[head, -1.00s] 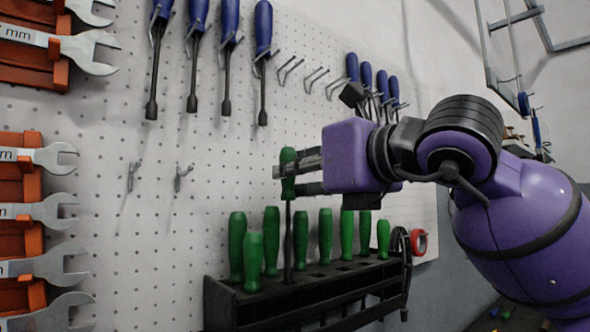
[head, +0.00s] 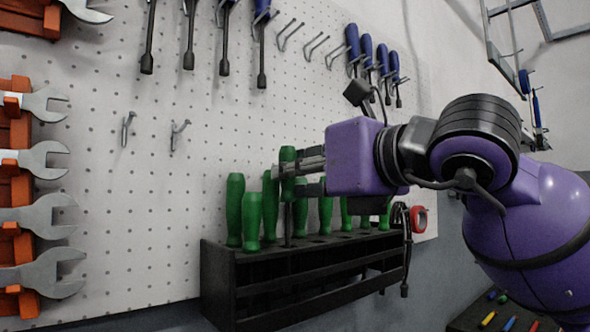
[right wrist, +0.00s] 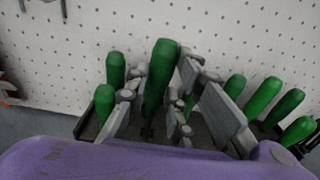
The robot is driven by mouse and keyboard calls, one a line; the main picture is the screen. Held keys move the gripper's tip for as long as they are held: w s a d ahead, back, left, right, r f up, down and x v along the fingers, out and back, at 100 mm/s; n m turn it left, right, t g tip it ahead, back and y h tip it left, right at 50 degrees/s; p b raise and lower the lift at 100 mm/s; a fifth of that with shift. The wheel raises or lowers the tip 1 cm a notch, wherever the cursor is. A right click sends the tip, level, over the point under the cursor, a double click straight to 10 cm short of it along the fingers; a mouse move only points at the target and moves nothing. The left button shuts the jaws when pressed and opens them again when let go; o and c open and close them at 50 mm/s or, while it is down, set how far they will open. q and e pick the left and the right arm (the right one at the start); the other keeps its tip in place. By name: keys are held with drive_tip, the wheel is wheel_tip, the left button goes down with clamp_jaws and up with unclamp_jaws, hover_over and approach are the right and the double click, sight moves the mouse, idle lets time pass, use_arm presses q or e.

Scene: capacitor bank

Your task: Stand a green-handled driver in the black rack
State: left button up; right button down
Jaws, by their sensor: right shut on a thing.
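My right gripper (head: 300,172) is shut on a green-handled driver (head: 287,158), held upright above the black rack (head: 231,270). Its dark shaft points down at the rack's top, among the other handles; whether the tip is in a hole I cannot tell. In the right wrist view the held green handle (right wrist: 160,72) sits between the grey fingers (right wrist: 172,92). Several other green-handled drivers stand in the rack, with two at its left end (head: 235,208) and (head: 252,216). My left gripper is not in view.
Blue-handled drivers (head: 352,40) hang on the white pegboard (head: 150,200) above. Wrenches (head: 40,215) sit in orange holders at the left. Empty hooks (head: 127,128) stick out left of the rack. A red tape roll (head: 418,218) and black cables hang at the rack's right end.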

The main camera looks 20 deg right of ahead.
sight(289, 215)
drive_tip(key=shift+f+b, duration=0.55)
drive_tip(key=shift+f, duration=0.35)
drive_tip(key=shift+f+b, duration=0.9)
drive_tip(key=shift+f, duration=0.35)
drive_tip(key=shift+f+b, duration=0.8)
drive_tip(key=shift+f, duration=0.15)
drive_tip(key=c, duration=1.5)
unclamp_jaws()
drive_tip(key=shift+o, duration=0.2)
drive_tip(key=shift+s, duration=0.1)
